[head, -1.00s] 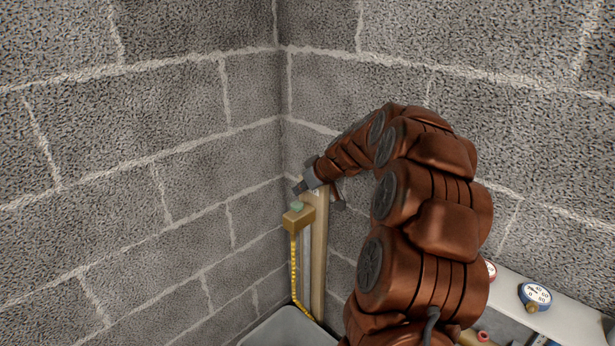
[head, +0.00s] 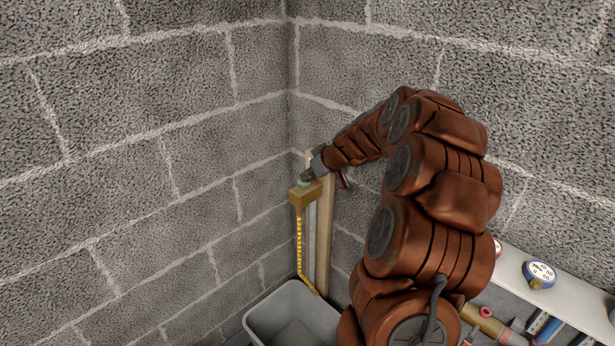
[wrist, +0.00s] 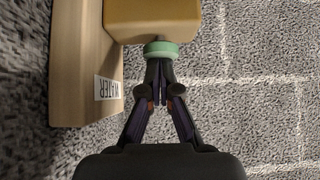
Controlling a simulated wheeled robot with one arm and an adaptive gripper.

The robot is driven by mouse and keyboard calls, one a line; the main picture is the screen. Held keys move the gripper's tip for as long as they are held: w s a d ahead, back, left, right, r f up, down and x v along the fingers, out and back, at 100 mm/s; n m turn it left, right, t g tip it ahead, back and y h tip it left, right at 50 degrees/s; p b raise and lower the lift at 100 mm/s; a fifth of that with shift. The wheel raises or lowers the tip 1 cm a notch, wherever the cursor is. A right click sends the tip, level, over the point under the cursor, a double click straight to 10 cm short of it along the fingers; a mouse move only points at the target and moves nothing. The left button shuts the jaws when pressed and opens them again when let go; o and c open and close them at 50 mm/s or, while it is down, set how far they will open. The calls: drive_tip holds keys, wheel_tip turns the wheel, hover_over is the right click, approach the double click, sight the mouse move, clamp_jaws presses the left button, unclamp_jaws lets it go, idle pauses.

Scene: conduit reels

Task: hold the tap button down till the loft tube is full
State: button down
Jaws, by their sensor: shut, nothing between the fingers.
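The tap is a tan-gold block (head: 305,194) on a wooden post (head: 325,225) in the wall corner. Its round pale green button (wrist: 161,48) faces my gripper (wrist: 160,66); in the head view the button (head: 303,183) is mostly covered by the fingers. My gripper is shut and empty, its fingertips against or very near the button; I cannot tell if it is pressed in. A yellow banded tube (head: 299,245) hangs from the block, and a grey strip or tube (head: 311,240) runs beside the post. I cannot tell which is the loft tube, nor its level.
A grey basin (head: 285,308) stands below the tap. The post bears a WATER label (wrist: 107,88). At right, a white shelf (head: 570,282) carries a blue-rimmed gauge (head: 539,274), with tools below it. Block walls close in the corner behind and to the left.

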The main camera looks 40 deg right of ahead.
drive_tip(key=shift+f+b, duration=0.7)
drive_tip(key=shift+f, duration=0.05)
drive_tip(key=shift+s+a+f, duration=0.1)
drive_tip(key=shift+a+f, duration=0.05)
drive_tip(key=shift+f, duration=0.1)
idle(1.9)
idle(2.8)
wheel_tip(320, 180, up, 5)
drive_tip(key=shift+f, duration=0.1)
drive_tip(key=b+v, duration=0.2)
drive_tip(key=v, duration=0.8)
